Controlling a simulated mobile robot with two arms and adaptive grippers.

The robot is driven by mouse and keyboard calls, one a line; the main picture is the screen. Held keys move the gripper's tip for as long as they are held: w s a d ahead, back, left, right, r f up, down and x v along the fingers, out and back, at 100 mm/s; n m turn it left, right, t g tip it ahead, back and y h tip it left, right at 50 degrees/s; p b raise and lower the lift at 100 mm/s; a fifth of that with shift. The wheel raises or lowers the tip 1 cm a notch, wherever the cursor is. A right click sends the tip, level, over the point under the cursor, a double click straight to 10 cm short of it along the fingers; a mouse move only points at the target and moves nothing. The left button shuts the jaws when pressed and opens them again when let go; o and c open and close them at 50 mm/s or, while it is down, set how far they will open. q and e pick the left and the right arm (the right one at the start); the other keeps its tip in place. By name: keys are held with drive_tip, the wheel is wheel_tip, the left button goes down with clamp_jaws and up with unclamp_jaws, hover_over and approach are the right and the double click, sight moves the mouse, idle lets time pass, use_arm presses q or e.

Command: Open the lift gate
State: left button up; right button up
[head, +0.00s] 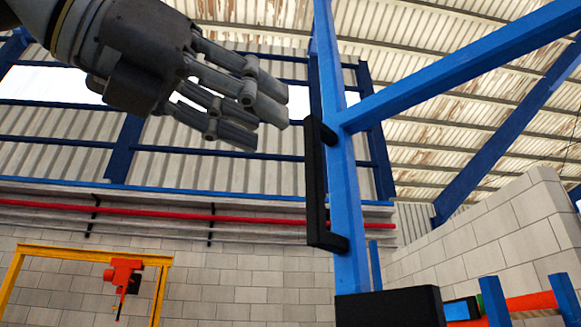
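A blue frame, which looks like the lift gate (343,190), has an upright post right of the middle in the head view and an arm slanting up to the right. A long black bar handle (316,185) is fixed to the post's left side by its top and bottom ends. My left gripper (258,112) comes in from the upper left. Its dark grey fingers are extended with gaps between them and hold nothing visible. The fingertips are just left of the handle's upper end in the picture, seemingly apart from it; depth is unclear. My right gripper is not in view.
A black box (390,308) sits at the post's foot. A red-orange hoist (122,277) hangs in a yellow frame (92,254) at lower left. Blue posts (494,302) and a red rail (532,302) stand at lower right. Block walls lie behind.

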use_arm(q)
drive_tip(key=v, duration=0.3)
drive_tip(key=shift+s+a, duration=0.15)
drive_tip(key=shift+s, duration=0.05)
idle(0.4)
